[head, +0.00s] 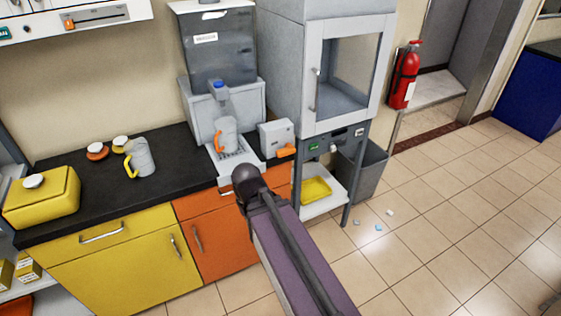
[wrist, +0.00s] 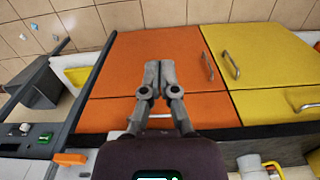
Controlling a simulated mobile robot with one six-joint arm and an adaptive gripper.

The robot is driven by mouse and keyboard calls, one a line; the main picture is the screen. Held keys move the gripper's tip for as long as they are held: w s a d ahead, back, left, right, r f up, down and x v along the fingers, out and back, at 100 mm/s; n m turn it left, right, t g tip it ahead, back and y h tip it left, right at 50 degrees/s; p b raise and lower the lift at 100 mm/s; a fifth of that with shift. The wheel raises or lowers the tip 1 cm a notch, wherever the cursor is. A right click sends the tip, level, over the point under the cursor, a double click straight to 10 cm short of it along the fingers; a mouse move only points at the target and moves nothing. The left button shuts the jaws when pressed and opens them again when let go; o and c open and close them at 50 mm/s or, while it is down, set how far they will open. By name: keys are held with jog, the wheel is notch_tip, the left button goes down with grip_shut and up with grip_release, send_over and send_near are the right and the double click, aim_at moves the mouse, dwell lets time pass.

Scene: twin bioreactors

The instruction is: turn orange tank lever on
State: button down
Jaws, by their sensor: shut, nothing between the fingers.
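An orange lever (head: 286,152) sticks out from the front of a small white box (head: 276,136) on the black counter, to the right of the drink dispenser. It also shows in the wrist view, at the lower left (wrist: 70,158). My gripper (wrist: 152,78) is shut and empty, with its fingers in front of the orange cabinet (wrist: 150,60). The lever lies to the left of the fingers in the wrist view, apart from them. In the head view my arm rises from the lower right and the fingers cannot be made out.
A mug with an orange handle (head: 226,138) stands under the dispenser's nozzle (head: 218,90). A mug with a yellow handle (head: 140,158) and a yellow box (head: 42,198) stand further left. A grey cabinet (head: 290,70) stands right of the lever.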

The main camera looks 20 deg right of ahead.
jog(key=w+d+f+m+t+b, duration=0.3)
jog(key=w+d+m+t+b, duration=0.2)
jog(key=m+b, duration=0.6)
jog(key=w+d+f+m+t+b, duration=0.3)
jog(key=w+d+m+t+b, duration=0.2)
jog(key=d+m+t+b, duration=0.4)
jog(key=w+d+f+m+t+y+b, duration=0.1)
jog(key=w+d+f+m+t+b, duration=0.2)
jog(key=m+b, duration=1)
jog(key=w+d+m+t, duration=0.2)
jog(key=w+d+t, duration=0.1)
jog(key=d, duration=0.2)
jog(key=shift+d+f+t, duration=0.15)
jog(key=shift+f+t, duration=0.25)
jog(key=shift+w, duration=0.2)
